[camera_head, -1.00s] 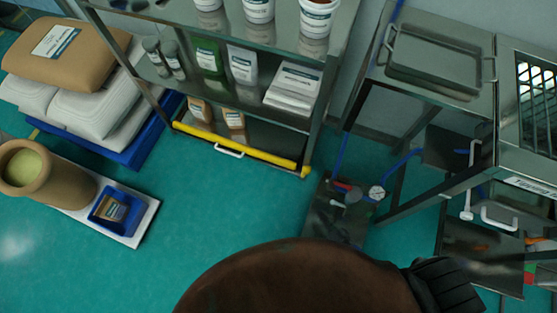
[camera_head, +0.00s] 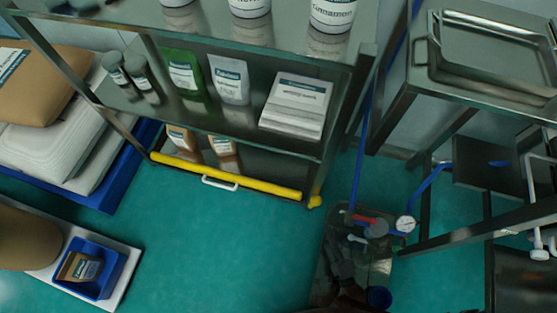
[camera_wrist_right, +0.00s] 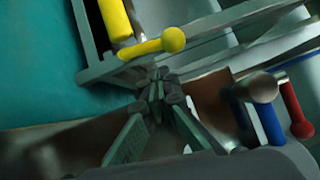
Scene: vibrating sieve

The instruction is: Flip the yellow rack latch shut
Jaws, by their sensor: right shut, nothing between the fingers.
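A yellow bar (camera_head: 225,178) runs along the front of the rack's lowest shelf, with a white handle (camera_head: 220,184) on it. The small yellow latch (camera_head: 315,201) is at the bar's right end, by the rack's corner post. In the right wrist view the latch (camera_wrist_right: 155,46) is a short lever with a round knob, lying crosswise near the end of the yellow bar (camera_wrist_right: 115,18). My right gripper (camera_wrist_right: 156,88) is shut and empty, its tips short of the latch with a visible gap. In the head view it is dark and partly hidden (camera_head: 338,250). My left gripper is not in view.
The metal rack (camera_head: 345,75) holds tubs, pouches and bottles. A gauge (camera_head: 405,223) and blue hoses stand right of the latch. A metal table with a tray (camera_head: 490,55) is at the right. Red and blue handles (camera_wrist_right: 295,110) show in the wrist view. The green floor before the rack is clear.

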